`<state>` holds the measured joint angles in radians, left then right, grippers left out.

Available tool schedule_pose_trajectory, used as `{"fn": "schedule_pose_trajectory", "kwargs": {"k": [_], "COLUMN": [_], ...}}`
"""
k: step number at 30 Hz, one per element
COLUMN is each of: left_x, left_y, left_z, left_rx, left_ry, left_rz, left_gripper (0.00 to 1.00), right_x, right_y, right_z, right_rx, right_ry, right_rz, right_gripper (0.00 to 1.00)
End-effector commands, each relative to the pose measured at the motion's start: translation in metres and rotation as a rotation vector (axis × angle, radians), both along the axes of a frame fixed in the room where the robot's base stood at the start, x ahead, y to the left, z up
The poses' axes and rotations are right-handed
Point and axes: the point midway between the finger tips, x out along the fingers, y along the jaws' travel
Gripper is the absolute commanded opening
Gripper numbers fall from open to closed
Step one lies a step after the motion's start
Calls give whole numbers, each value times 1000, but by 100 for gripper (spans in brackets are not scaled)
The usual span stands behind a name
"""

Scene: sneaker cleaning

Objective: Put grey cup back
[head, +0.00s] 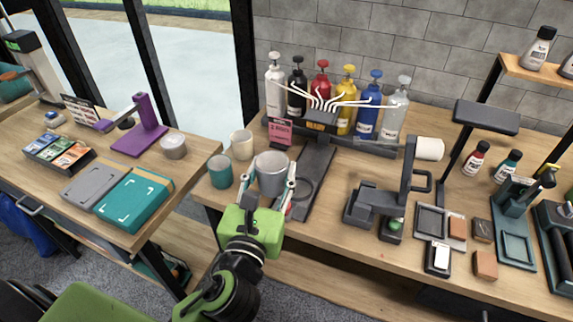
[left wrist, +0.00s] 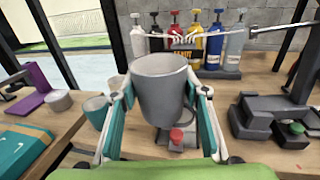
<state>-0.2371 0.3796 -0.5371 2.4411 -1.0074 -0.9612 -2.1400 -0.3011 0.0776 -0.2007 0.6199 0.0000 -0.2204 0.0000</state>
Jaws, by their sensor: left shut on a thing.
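The grey cup (head: 271,174) is upright between the fingers of my left gripper (head: 270,185), which is shut on it. In the left wrist view the cup (left wrist: 160,90) fills the middle, with a finger of the gripper (left wrist: 160,105) on each side. In the head view the cup appears near the left front edge of the workbench. A teal cup (head: 221,171) and a cream cup (head: 242,144) stand to its left. I cannot tell whether the grey cup touches the bench. My right gripper does not show.
Several pump bottles (head: 346,104) stand in a rack behind the cup. A dark stand with a ring (head: 303,189) is just right of it. A side table (head: 60,160) with a teal box (head: 134,198) is at the left, across a gap.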

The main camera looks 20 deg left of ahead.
Motion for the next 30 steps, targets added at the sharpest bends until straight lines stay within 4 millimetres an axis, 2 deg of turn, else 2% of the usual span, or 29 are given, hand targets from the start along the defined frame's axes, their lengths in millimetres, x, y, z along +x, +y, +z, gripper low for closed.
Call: {"fn": "schedule_pose_trajectory", "kwargs": {"k": [5, 15, 24, 30], "left_x": [-18, -27, -76, -98], "left_y": [3, -2, 0, -2], "left_z": [4, -35, -55, -61], "left_rx": [4, 0, -5, -1], "left_ry": [1, 3, 0, 1], "left_rz": [-12, -156, -149, -160], "left_gripper": [17, 17, 17, 17], "right_x": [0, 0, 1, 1], "right_y": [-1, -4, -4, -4], "right_z": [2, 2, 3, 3], "right_rx": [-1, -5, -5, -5], "right_ry": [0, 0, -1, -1], "right_rz": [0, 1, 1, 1], "right_gripper": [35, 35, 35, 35]}}
